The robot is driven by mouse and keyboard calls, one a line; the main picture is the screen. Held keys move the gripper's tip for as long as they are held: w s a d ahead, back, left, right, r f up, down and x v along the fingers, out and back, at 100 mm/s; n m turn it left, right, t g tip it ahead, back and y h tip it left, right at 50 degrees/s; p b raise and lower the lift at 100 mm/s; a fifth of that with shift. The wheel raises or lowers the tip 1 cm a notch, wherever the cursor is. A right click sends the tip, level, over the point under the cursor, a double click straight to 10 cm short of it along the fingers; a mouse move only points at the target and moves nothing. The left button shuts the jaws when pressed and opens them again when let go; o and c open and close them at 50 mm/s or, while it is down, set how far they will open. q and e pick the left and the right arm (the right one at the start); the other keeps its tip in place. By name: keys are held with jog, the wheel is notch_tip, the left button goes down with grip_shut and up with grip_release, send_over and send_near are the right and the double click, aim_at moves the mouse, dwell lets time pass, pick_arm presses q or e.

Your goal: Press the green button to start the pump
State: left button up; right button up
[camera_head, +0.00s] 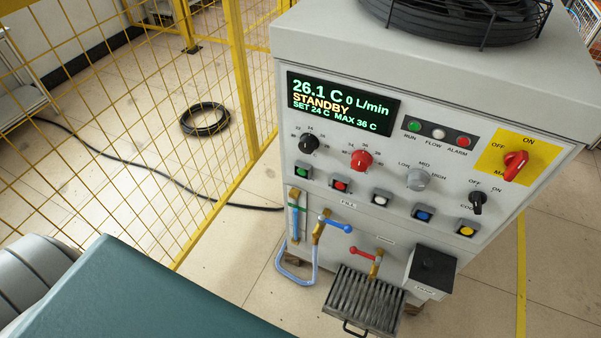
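The green button (303,171) is a small square-framed push button at the left end of a row of buttons on the front of a light grey chiller cabinet (455,90). Nothing covers it. The display (341,104) above it reads 26.1 C, 0 L/min, STANDBY, SET 24 C, MAX 36 C. A green RUN lamp (414,126) sits in the lamp strip to the right of the display. Neither of my grippers shows in the head view, so their state and distance from the button are hidden.
Red (341,186), white (381,197), blue (423,214) and yellow (466,228) buttons continue the row. A black knob (309,143) sits above the green button. Blue (335,224) and red (363,254) valve handles protrude below. A yellow mesh fence (240,80) stands left.

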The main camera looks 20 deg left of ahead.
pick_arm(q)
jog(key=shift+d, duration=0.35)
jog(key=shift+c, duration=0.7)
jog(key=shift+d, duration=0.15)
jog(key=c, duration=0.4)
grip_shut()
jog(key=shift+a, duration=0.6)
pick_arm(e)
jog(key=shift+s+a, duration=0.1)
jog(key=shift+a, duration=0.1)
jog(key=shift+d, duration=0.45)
